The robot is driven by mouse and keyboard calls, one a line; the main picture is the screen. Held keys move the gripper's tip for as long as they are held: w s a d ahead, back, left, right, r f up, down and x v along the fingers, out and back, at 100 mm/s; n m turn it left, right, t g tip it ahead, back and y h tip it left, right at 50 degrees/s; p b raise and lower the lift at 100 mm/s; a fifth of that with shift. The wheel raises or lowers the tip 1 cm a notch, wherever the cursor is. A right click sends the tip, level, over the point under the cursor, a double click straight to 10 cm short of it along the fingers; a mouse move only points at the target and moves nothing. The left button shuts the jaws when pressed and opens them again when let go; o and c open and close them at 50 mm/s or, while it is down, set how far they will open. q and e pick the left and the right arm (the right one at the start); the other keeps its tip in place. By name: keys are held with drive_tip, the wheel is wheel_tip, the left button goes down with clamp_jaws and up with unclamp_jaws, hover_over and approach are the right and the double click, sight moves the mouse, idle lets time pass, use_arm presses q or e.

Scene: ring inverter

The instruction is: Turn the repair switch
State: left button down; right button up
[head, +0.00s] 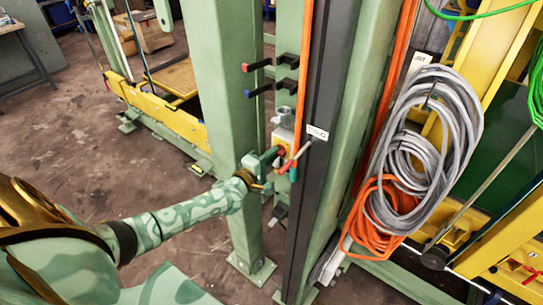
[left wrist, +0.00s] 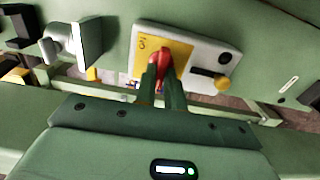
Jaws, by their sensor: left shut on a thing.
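The repair switch is a small box (left wrist: 205,57) with a yellow plate (left wrist: 145,52) and a red handle (left wrist: 161,60), fixed to a green post. In the head view the switch box (head: 283,136) sits between the green post and a dark upright rail. My left gripper (head: 279,155) reaches it from the left. In the left wrist view my left gripper (left wrist: 161,82) has its two green fingers on either side of the red handle and is shut on it. The fingers hide part of the handle and the lower yellow plate. My right gripper is not in view.
Grey cable coils (head: 432,130) and an orange cable coil (head: 375,225) hang to the right. Hooks with red and blue tips (head: 258,66) stick out above the switch. A dark upright rail (head: 320,110) stands close on the right. The floor at left is open.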

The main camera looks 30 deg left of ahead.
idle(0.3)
use_arm(q)
drive_tip(key=c, duration=1.5)
unclamp_jaws()
drive_tip(key=s, duration=0.5)
drive_tip(key=s+a+p, duration=0.1)
drive_tip(key=s, duration=1)
drive_tip(key=shift+s+a, duration=0.15)
drive_tip(key=shift+a, duration=0.05)
